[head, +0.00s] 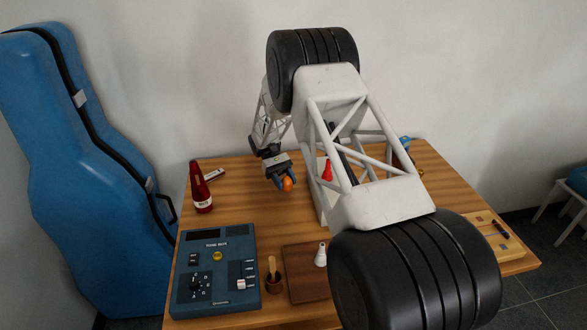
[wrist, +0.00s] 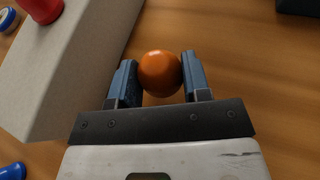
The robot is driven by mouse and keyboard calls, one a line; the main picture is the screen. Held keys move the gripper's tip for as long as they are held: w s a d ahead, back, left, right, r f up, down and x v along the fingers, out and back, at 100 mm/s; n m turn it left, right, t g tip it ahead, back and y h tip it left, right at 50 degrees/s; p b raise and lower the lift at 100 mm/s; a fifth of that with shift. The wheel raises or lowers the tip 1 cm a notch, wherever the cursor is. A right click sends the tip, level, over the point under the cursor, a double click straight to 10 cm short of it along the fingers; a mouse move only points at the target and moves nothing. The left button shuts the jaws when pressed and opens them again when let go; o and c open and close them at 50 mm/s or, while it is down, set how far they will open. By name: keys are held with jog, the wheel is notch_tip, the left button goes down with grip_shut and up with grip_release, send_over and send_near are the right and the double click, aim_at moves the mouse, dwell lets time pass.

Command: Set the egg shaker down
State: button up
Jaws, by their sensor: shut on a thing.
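The egg shaker (head: 288,184) is a small, smooth orange thing. My gripper (head: 284,182) is shut on it, over the back middle of the wooden table (head: 236,200). In the wrist view the egg shaker (wrist: 160,72) sits between the two blue-grey fingers of my gripper (wrist: 160,78), with its far part sticking out past the tips. Wooden tabletop (wrist: 228,40) shows beyond it. I cannot tell exactly how high the egg is above the table.
A pale block (wrist: 70,75) with a red thing (wrist: 40,18) on it stands close left in the wrist view. A red bottle (head: 201,188), a dark control box (head: 216,272) and a brown board (head: 303,285) stand around. Bare table lies left of my gripper.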

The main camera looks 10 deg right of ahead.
jog(key=n+h, duration=0.1)
jog(key=d+n+t+h, duration=0.1)
jog(key=shift+w+d+h, duration=0.1)
jog(key=shift+w+h, duration=0.15)
jog(key=shift+h, duration=0.05)
jog(key=n+t+h, duration=0.1)
jog(key=d+n+h, duration=0.1)
jog(key=shift+w+d+n+t, duration=0.1)
jog(key=shift+w+n+t, duration=0.2)
jog(key=shift+w+t, duration=0.1)
jog(key=w+n+t+h, duration=0.1)
jog(key=w+d+r+n+t+h, duration=0.1)
jog(key=n+t, duration=0.1)
jog(key=w+d+r+n+t+h, duration=0.1)
jog(key=w+n+t, duration=0.1)
jog(key=w+r+n+t, duration=0.5)
jog(key=w+n+t, duration=0.4)
jog(key=w+t, duration=0.1)
jog(key=shift+d+r, duration=0.15)
jog(key=shift+r, duration=0.15)
jog(key=shift+f, duration=3.15)
jog(key=shift+f, duration=1.85)
